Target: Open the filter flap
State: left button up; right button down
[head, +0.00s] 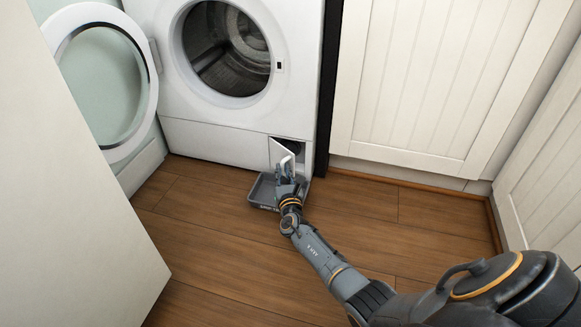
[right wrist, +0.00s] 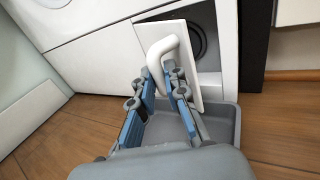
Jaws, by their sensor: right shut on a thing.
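The filter flap (head: 279,153) is a small white panel at the bottom right of the white washing machine (head: 215,141). It stands partly open, swung outward. A dark recess with a round filter cap (right wrist: 197,40) shows to its right; the cap is partly hidden by the flap. The flap also shows in the right wrist view (right wrist: 187,75), with a white bar handle (right wrist: 164,47) on its front. My right gripper (head: 287,174) is shut on this handle; its blue-padded fingers (right wrist: 160,80) are on either side of the handle's lower part. My left gripper is not in view.
A grey tray (head: 262,192) lies on the wooden floor below the flap, under my right gripper. The machine's round door (head: 105,85) stands wide open at left. A pale panel (head: 80,190) fills the left foreground. White cabinets (head: 430,80) stand at right.

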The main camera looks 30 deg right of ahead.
jog(key=w+a+m+g+h+b, duration=0.2)
jog(key=w+a+h+b, duration=0.1)
jog(key=a, duration=0.4)
jog(key=shift+w+a+m+h+b, duration=0.3)
jog(key=shift+w+m+b, duration=0.1)
jog(key=shift+w, duration=0.3)
jog(key=c, duration=1.3)
grip_release()
jog(key=shift+c, duration=0.2)
